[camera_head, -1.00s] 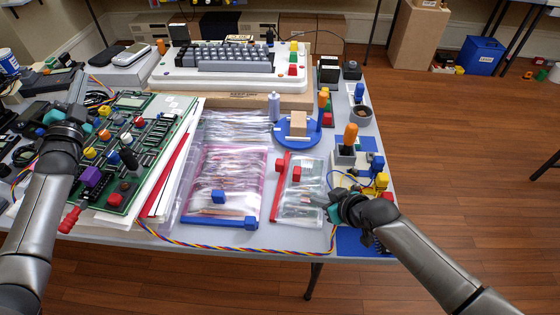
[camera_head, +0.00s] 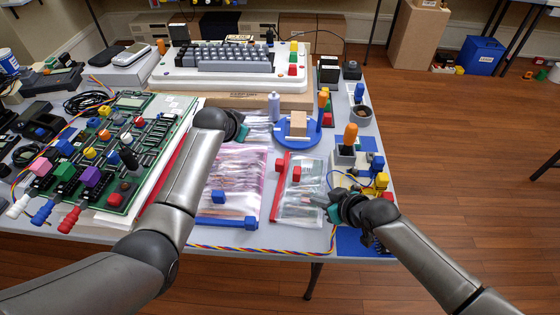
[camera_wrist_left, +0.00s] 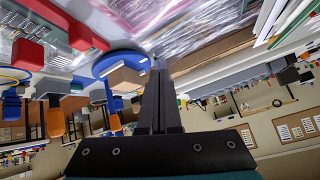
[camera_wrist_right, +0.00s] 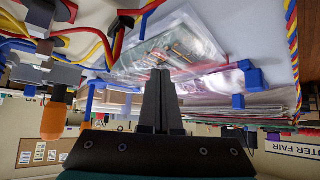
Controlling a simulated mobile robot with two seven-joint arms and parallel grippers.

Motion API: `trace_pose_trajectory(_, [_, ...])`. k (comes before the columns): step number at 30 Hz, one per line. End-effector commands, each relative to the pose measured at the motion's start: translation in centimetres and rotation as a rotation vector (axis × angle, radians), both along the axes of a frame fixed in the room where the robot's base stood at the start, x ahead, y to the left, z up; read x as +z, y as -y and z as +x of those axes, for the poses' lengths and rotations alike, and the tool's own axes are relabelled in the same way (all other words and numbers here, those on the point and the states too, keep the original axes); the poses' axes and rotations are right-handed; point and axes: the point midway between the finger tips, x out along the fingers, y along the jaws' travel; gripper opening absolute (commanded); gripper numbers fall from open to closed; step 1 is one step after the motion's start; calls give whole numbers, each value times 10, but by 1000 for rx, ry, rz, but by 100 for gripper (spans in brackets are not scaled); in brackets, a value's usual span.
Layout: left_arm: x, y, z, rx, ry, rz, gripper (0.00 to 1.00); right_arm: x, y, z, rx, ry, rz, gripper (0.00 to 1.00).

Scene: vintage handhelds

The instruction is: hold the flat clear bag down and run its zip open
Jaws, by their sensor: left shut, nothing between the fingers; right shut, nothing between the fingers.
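A clear bag (camera_head: 302,208) lies flat on the table with a red bar (camera_head: 280,185) along its left edge and a red block (camera_head: 297,174) on it. Left of it lies a pink-tinted clear bag (camera_head: 240,176) with a blue block (camera_head: 218,196) and a blue bar (camera_head: 225,221) at its front edge. My right gripper (camera_head: 325,200) is shut and empty at the clear bag's right side; in the right wrist view its tips (camera_wrist_right: 158,73) overlap that bag (camera_wrist_right: 180,45). My left gripper (camera_wrist_left: 157,66) is shut and empty, behind the pink-tinted bag near the blue disc (camera_wrist_left: 120,62).
A blue disc (camera_head: 284,138) carries a cardboard-coloured block, with a grey bottle (camera_head: 274,106) beside it. A keyboard computer (camera_head: 230,65) stands behind. A green circuit board (camera_head: 150,110) lies left. Holders, wires and coloured blocks (camera_head: 380,180) crowd the right edge.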

Motion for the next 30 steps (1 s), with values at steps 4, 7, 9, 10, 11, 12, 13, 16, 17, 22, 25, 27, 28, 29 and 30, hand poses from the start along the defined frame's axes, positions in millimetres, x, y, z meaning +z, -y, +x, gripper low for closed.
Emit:
trace_pose_trajectory(4, [-12,52,-23,-52,-168,-56,0,-9,1,-7,3,-23,-11,0])
trace_pose_trajectory(7, [-16,74,-37,-78,-247,-74,0,-9,1,-7,3,-23,-11,0])
trace_pose_trajectory(9, [-17,84,-44,-91,-287,-82,0,-9,1,-7,3,-23,-11,0])
trace_pose_trajectory(10, [-17,87,-46,-95,-299,-84,0,-9,1,-7,3,-23,-11,0])
trace_pose_trajectory(11, [-18,89,-48,-98,-309,-86,0,-9,1,-7,3,-23,-11,0])
trace_pose_trajectory(12, [-19,91,-50,-101,-320,-86,0,-9,1,-7,3,-23,-11,0])
trace_pose_trajectory(13, [-20,93,-51,-102,-325,-86,0,-9,1,-7,3,-23,-11,0])
trace_pose_trajectory(16, [-26,94,-52,-104,-332,-87,0,-9,1,-7,3,-23,-11,0])
trace_pose_trajectory(17, [-28,94,-52,-104,-332,-87,0,-9,1,-7,3,-23,-11,0])
trace_pose_trajectory(22, [-51,94,-52,-104,-333,-87,0,-9,1,-7,3,-23,-11,0])
trace_pose_trajectory(25, [-65,94,-52,-104,-332,-88,0,-9,1,-7,3,-23,-11,0])
trace_pose_trajectory(27, [-75,93,-52,-104,-332,-87,0,-9,1,-7,3,-23,-11,0])
trace_pose_trajectory(28, [-78,93,-52,-105,-331,-86,0,-9,1,-7,3,-23,-11,0])
trace_pose_trajectory(29, [-82,93,-52,-104,-332,-87,0,-9,1,-7,3,-23,-11,0])
trace_pose_trajectory(30, [-86,93,-51,-103,-329,-87,0,-9,1,-7,3,-23,-11,0])
